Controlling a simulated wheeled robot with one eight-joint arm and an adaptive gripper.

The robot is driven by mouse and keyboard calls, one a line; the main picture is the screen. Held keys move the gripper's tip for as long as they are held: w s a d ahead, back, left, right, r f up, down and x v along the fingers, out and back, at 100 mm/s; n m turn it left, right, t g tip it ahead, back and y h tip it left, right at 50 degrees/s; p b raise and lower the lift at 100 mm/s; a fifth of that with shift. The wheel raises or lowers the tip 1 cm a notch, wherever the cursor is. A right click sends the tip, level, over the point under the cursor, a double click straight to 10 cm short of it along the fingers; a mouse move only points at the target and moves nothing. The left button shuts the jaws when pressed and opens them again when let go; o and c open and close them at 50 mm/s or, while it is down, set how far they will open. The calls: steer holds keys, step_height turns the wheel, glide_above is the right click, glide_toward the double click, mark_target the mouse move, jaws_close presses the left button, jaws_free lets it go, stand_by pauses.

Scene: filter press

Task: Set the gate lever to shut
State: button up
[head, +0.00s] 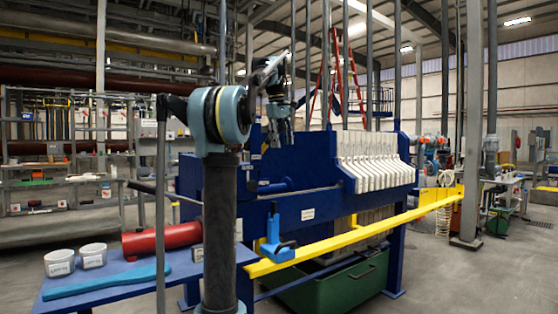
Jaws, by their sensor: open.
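The blue filter press (258,206) stands in the middle of the head view, with a row of white plates (378,160) on its right half. No part can be surely read as the gate lever. A bright blue bracket-like piece (276,238) stands at the near end of the yellow rail (370,240), by a white label. A dark bar (141,187) also sticks out at the press's left. My gripper (286,131) is open and empty, pointing down in front of the press's upper part, apart from the bright blue piece. My arm hides part of the press's left end.
A blue bench (110,279) at lower left holds two white labelled cups (59,263) (93,255), a red cylinder (162,238) and a bright blue flat tool (105,281). A green bin (330,290) sits under the press. A grey post (473,130) stands at right.

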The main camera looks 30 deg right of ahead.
step_height(320, 180, up, 14)
steer(key=a, duration=0.3)
steer(key=shift+w+f+g, duration=0.8)
steer(key=shift+w+f, duration=1.3)
steer(key=shift+f, duration=0.95)
steer(key=s+d+f, duration=0.1)
steer(key=f, duration=0.6)
steer(key=s+d+f+t, duration=0.1)
steer(key=s+d+f, duration=0.1)
steer(key=f, duration=0.6)
steer(key=shift+d+t, duration=0.15)
steer(key=shift+t, duration=0.15)
